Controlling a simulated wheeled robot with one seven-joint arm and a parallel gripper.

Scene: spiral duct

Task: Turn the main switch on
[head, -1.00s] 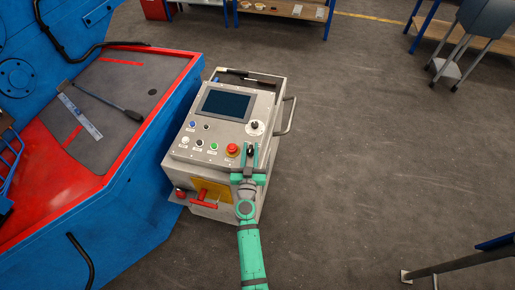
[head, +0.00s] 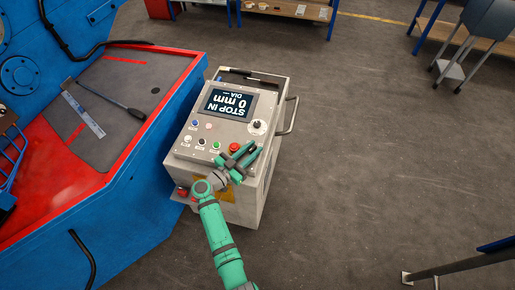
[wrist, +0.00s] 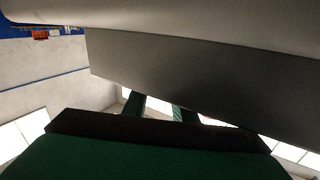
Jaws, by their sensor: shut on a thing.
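The control cabinet (head: 262,185) is a beige box with a sloping panel and a lit screen (head: 227,103). The screen reads "STOP IN 0 mm DIA". My green gripper (head: 243,155) is at the panel's lower right corner, its fingers pointing up and right. It is shut on what seems to be the black main switch knob, which the fingers mostly hide. In the wrist view, the fingertips (wrist: 160,108) reach in under a grey surface, and the knob cannot be made out.
A red mushroom button (head: 234,147) sits just beside the fingers. Several small buttons and a black selector (head: 257,125) are on the panel. A side handle (head: 291,115) sticks out right. A blue and red machine (head: 130,200) stands close left.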

